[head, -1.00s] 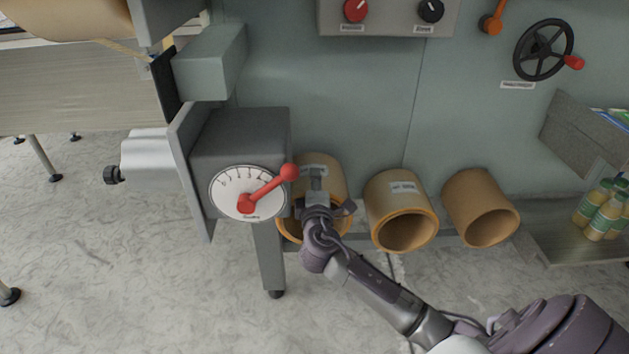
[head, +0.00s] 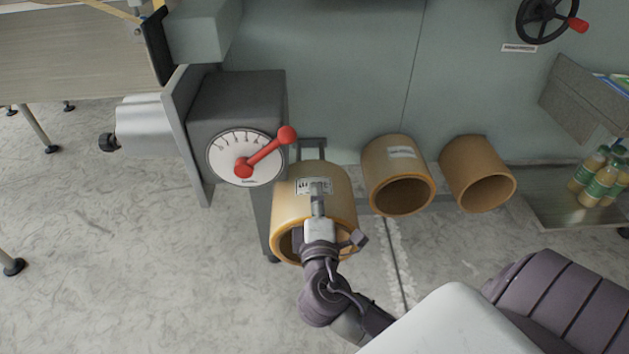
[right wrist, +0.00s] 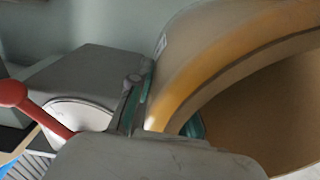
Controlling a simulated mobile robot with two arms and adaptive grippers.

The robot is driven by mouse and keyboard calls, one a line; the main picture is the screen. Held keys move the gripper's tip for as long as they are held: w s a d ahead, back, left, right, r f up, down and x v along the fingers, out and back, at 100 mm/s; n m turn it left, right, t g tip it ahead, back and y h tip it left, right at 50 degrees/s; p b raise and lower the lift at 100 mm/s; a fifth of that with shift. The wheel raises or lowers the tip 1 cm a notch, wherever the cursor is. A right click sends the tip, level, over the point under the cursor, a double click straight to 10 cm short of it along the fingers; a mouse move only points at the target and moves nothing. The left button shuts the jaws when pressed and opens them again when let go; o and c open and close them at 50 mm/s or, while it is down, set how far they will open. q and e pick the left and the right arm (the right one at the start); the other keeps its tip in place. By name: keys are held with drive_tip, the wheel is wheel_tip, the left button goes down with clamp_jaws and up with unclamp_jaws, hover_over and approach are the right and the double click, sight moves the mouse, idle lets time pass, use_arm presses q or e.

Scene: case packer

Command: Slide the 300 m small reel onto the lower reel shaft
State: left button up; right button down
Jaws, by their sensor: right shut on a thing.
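My right gripper (head: 318,207) is shut on the near rim of a tan, hollow reel (head: 290,207), one finger outside and one inside its wall. The reel has a white label on top, too small to read. It hangs in front of the grey machine, its open end facing me. In the right wrist view the reel (right wrist: 225,50) fills the right side, with the gripper's fingers (right wrist: 160,112) at its edge. A bare silver shaft (head: 150,123) with a black end knob sticks out left from a grey plate, likely the lower reel shaft. My left gripper is not in view.
A grey box with a dial (head: 246,158) and red lever (head: 265,150) stands between shaft and held reel. Two more reels (head: 398,150) (head: 470,160) sit to the right. Bottles (head: 598,175) stand on a shelf far right. Floor at left front is clear.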

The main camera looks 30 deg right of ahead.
drive_tip(key=shift+s+a+r, duration=0.25)
drive_tip(key=shift+s+a, duration=0.1)
drive_tip(key=shift+s, duration=0.25)
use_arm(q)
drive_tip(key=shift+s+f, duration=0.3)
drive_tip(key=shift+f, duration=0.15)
use_arm(e)
drive_tip(key=shift+r, duration=0.15)
use_arm(q)
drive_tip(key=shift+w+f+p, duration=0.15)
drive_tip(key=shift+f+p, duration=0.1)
drive_tip(key=shift+p, duration=0.1)
use_arm(e)
drive_tip(key=shift+r, duration=0.1)
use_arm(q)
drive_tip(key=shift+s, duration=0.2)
